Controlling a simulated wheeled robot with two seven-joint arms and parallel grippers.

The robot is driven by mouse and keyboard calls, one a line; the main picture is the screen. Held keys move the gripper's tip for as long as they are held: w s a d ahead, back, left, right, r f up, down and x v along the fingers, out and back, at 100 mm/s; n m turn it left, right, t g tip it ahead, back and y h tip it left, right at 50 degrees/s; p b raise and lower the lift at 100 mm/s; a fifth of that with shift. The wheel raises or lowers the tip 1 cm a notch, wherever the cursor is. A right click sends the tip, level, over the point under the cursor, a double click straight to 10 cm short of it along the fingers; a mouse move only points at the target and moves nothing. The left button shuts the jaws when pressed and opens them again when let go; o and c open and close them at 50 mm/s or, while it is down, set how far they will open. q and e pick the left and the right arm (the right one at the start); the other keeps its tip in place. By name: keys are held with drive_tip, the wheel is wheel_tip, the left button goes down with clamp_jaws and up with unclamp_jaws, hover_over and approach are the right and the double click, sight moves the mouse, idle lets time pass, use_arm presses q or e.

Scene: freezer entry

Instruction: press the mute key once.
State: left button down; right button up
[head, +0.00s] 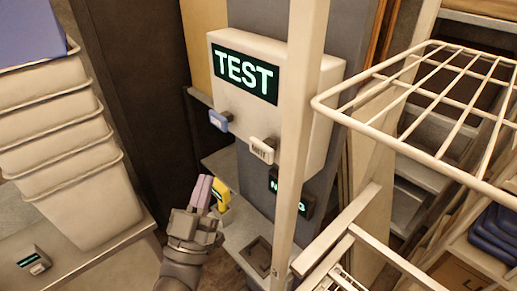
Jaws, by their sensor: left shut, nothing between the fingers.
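A pale box (318,115) on a grey column carries a dark display (245,76) reading TEST in green-white letters. Below the display, a blue key (219,120) with a small label sticks out at the left. A white key (262,150) sticks out to its right; its short label is too blurred to read surely. My left gripper (205,183) is shut and empty, pointing up, below both keys and apart from them. A yellow piece with a dark label (221,195) shows just right of its fingertips; I cannot tell whether they touch. My right gripper is out of view.
A pale upright post (299,130) crosses in front of the box and partly hides a small lit sign (306,204). A white wire shelf (440,100) juts in at the right. Stacked pale bins (75,195) stand at the left.

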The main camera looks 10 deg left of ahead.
sight(254, 141)
use_arm(q)
drive_tip(key=w+d+b, duration=0.3)
drive_tip(key=w+d, duration=0.2)
drive_tip(key=w, duration=0.2)
drive_tip(key=shift+d, duration=0.25)
idle(0.3)
drive_tip(key=shift+w, duration=0.1)
idle(1.6)
drive_tip(key=shift+w+d, duration=0.25)
